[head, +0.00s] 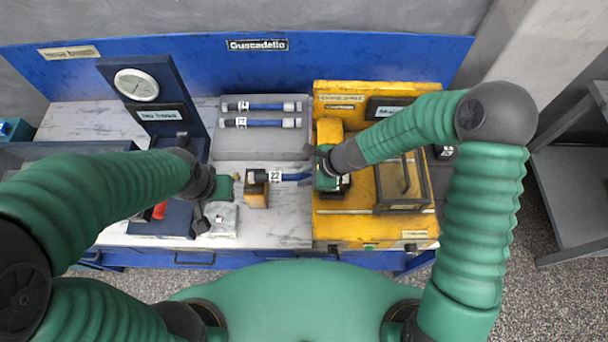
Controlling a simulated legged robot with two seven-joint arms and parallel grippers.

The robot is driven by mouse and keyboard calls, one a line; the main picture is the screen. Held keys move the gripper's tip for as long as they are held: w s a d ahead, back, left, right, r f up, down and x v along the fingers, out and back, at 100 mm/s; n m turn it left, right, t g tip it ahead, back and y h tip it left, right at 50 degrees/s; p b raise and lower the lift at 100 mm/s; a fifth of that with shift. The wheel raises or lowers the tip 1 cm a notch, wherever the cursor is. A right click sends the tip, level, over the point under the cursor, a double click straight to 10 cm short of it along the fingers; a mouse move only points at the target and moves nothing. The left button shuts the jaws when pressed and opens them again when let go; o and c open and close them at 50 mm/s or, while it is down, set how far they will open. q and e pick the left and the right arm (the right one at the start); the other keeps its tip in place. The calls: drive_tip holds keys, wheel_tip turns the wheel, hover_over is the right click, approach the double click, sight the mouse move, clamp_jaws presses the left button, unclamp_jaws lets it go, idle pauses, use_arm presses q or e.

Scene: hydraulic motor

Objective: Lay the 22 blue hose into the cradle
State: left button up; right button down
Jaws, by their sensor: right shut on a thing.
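The blue hose labelled 22 (294,177) lies level, with its dark left end fitting over a small tan and yellow block (257,196). My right gripper (316,177) is shut on the hose's right end, at the left side of the yellow machine; its jaws hide that end. I cannot tell whether the hose touches the block, or whether this block is the cradle. My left gripper (218,190) is left of the block and apart from the hose. Its jaws are too unclear to read.
A grey tray (260,146) behind holds two more labelled blue hoses (264,106). The yellow machine (372,228) with a clear-lidded box stands at right. A gauge panel (137,86) stands at left. Bare marble top (285,232) shows in front of the block.

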drive_tip(key=shift+f+b, duration=0.65)
idle(0.5)
drive_tip(key=c, duration=1.2)
unclamp_jaws()
drive_tip(key=p+v, duration=0.2)
drive_tip(key=v, duration=1.4)
drive_tip(key=shift+d+r, duration=0.25)
drive_tip(key=shift+d, duration=0.05)
drive_tip(key=s+d+f+n+h+b, duration=0.1)
drive_tip(key=s+d+n+h, duration=0.1)
drive_tip(key=n, duration=0.3)
drive_tip(key=s+d+f+n+h+b, duration=0.1)
drive_tip(key=s+d+n, duration=0.2)
drive_tip(key=d+n, duration=0.2)
drive_tip(key=s+d+f+n+h+b, duration=0.1)
drive_tip(key=s+d+n+h, duration=0.1)
drive_tip(key=n, duration=0.5)
drive_tip(key=shift+s+d+t+h, duration=0.15)
drive_tip(key=shift+s+d, duration=0.25)
drive_tip(key=shift+d, duration=0.25)
drive_tip(key=shift+s+d+t+h, duration=0.15)
drive_tip(key=shift+s+d, duration=0.2)
drive_tip(key=shift+d, duration=0.25)
